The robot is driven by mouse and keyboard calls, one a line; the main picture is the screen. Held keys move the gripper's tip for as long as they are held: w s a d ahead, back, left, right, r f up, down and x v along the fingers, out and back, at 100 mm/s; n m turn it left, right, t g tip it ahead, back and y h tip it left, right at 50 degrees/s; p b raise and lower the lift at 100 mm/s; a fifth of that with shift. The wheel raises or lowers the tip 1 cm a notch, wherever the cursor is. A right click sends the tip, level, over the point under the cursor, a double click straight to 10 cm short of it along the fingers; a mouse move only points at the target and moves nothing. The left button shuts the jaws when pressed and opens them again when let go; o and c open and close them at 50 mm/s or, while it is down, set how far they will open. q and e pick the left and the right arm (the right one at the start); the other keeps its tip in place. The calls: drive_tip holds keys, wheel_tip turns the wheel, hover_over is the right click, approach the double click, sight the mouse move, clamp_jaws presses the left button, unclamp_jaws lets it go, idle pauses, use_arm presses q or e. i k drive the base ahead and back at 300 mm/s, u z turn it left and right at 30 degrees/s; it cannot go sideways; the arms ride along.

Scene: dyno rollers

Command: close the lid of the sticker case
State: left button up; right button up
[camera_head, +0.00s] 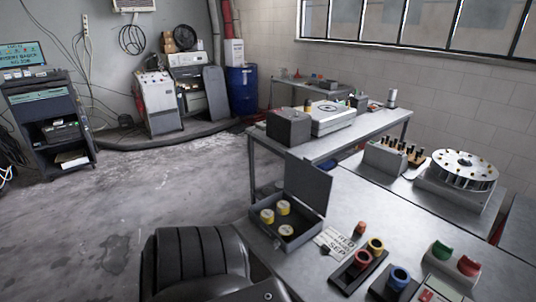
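A grey metal case (291,240), which I take to be the sticker case, sits near the left edge of the near table. Its flat lid (308,183) stands raised, roughly upright, along the case's far right side. Several small yellow-topped round pieces (283,207) are inside the open case. Neither of my grippers is in view.
A white lettered card (336,241) and trays with coloured rings (376,245) lie right of the case. A round slotted drum (464,168) stands farther right. The floor (90,225) at left is clear.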

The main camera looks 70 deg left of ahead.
sight(309, 183)
drive_tip(key=u, duration=1.85)
drive_tip(key=k, duration=0.65)
drive_tip(key=u, duration=0.35)
drive_tip(key=i, duration=0.9)
drive_tip(key=u, duration=0.1)
